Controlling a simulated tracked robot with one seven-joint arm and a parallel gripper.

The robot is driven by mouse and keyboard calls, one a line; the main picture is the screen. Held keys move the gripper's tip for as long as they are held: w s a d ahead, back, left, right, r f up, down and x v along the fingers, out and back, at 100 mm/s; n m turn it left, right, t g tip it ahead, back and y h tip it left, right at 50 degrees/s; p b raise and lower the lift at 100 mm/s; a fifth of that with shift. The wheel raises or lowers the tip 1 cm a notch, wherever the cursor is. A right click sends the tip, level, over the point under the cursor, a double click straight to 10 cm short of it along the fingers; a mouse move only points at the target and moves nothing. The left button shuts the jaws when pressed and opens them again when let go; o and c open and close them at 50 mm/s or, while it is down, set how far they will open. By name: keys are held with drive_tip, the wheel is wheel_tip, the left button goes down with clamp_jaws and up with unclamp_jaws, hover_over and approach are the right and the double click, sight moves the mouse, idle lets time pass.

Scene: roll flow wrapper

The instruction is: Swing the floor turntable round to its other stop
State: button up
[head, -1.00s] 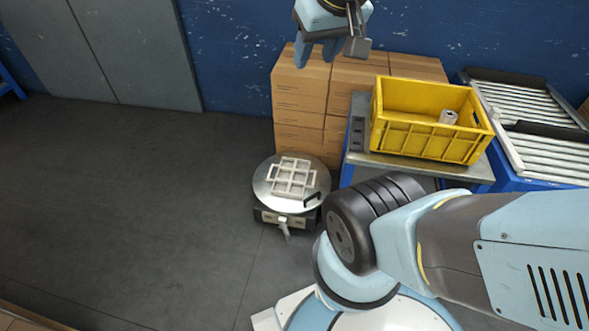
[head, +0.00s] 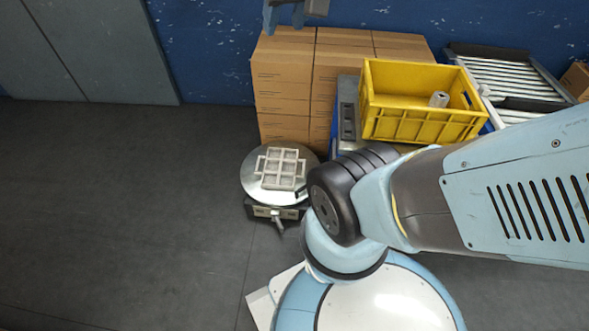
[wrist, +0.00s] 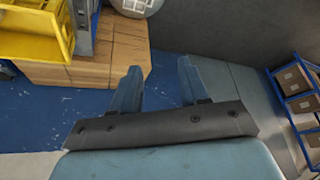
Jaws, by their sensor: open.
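The floor turntable (head: 253,188) is a round metal disc on a low dark base, standing on the floor left of my arm. A pale gridded frame (head: 280,167) with side handles lies on the disc. A small lever (head: 278,226) sticks out at the front of the base, and a short black handle is at the disc's right edge. My gripper (head: 287,14) is high at the top edge of the head view, apart from the turntable. In the wrist view my gripper (wrist: 157,80) is open and empty, with part of the turntable (wrist: 133,5) at the top edge.
Stacked cardboard boxes (head: 282,85) stand behind the turntable by the blue wall. A yellow crate (head: 420,125) with a small roll (head: 438,99) sits on a bench at right, beside a roller conveyor (head: 505,78). The floor left of the turntable is clear.

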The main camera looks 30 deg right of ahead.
drive_tip(key=w+d+f+m+g, duration=0.1)
drive_tip(key=w+d+f+m, duration=0.25)
drive_tip(key=w+f, duration=0.8)
drive_tip(key=w+d+f+m+g, duration=0.1)
drive_tip(key=w+d+f+m, duration=0.45)
drive_tip(key=w, duration=1.05)
drive_tip(key=w+d+f+g, duration=0.1)
drive_tip(key=w+d+f, duration=0.15)
drive_tip(key=f, duration=0.85)
drive_tip(key=w+d+f, duration=0.2)
drive_tip(key=w+f, duration=0.2)
drive_tip(key=f, duration=0.7)
drive_tip(key=s+d+f+m, duration=0.1)
drive_tip(key=s+f+m, duration=0.1)
drive_tip(key=f, duration=1.6)
drive_tip(key=s+d+f+m+g, duration=0.1)
drive_tip(key=s+f, duration=0.4)
drive_tip(key=f, duration=1.2)
drive_tip(key=s+d+f+m+g, duration=0.1)
drive_tip(key=s+d+f+m, duration=0.2)
drive_tip(key=f, duration=1.5)
drive_tip(key=shift+s+d+f, duration=0.25)
drive_tip(key=shift+s+f, duration=0.1)
drive_tip(key=shift+s, duration=0.25)
drive_tip(key=shift+c, duration=0.2)
